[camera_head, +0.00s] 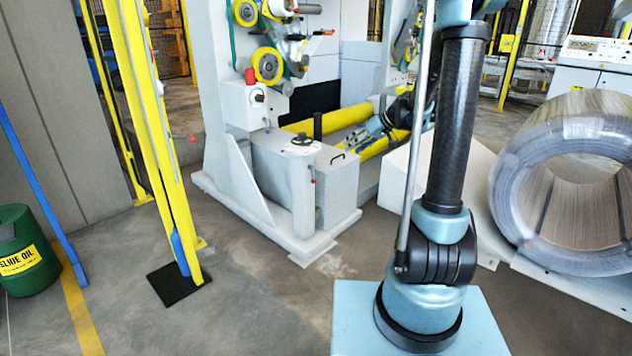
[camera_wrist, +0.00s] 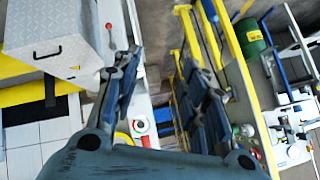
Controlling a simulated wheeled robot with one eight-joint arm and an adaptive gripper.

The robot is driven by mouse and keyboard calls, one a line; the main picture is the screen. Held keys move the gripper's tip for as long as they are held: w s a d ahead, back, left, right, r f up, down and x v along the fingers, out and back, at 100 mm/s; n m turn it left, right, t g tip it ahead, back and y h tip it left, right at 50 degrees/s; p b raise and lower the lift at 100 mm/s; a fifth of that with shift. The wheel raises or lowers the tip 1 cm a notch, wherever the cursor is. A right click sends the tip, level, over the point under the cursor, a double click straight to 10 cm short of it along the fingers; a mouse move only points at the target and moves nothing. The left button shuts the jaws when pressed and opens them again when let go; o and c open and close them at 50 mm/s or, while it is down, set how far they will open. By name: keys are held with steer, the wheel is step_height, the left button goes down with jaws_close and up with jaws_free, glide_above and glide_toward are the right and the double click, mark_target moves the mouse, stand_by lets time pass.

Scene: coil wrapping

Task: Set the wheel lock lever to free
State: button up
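No label marks the wheel lock lever, so I cannot tell which control it is. A small red ball (camera_head: 313,181) shows on the front of the machine's grey base in the head view. A red ball on a short stem (camera_wrist: 108,25) stands beside the grey checker-plate box (camera_wrist: 50,30) in the wrist view. My gripper (camera_wrist: 158,62) is open in the wrist view, its two dark fingers apart with nothing between them. The red ball lies left of and beyond the left finger, apart from it. In the head view my gripper is small and partly hidden by my arm.
A handwheel (camera_head: 303,141) tops the machine base. A white control box (camera_head: 256,105) has a red knob. Yellow rollers (camera_head: 345,118) lie behind. A yellow fence post (camera_head: 150,130) stands left, a wire coil (camera_head: 565,170) right. The floor between post and machine is clear.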

steer(key=w+a+f+n+t+y, duration=0.1)
steer(key=w+f+n+y, duration=0.1)
steer(key=w+f, duration=0.55)
steer(key=w+a+f+n+t+y, duration=0.15)
steer(key=w+f, duration=0.35)
steer(key=w, duration=0.5)
steer(key=w+f+n+t+y, duration=0.1)
steer(key=w+f+y, duration=0.1)
steer(key=f, duration=0.7)
steer(key=w+f+n+t+y, duration=0.1)
steer(key=w+f+y, duration=0.1)
steer(key=f, duration=0.7)
steer(key=x, duration=1.7)
steer(key=shift+s+a+f, duration=0.1)
steer(key=shift+a+f, duration=0.05)
jaws_close()
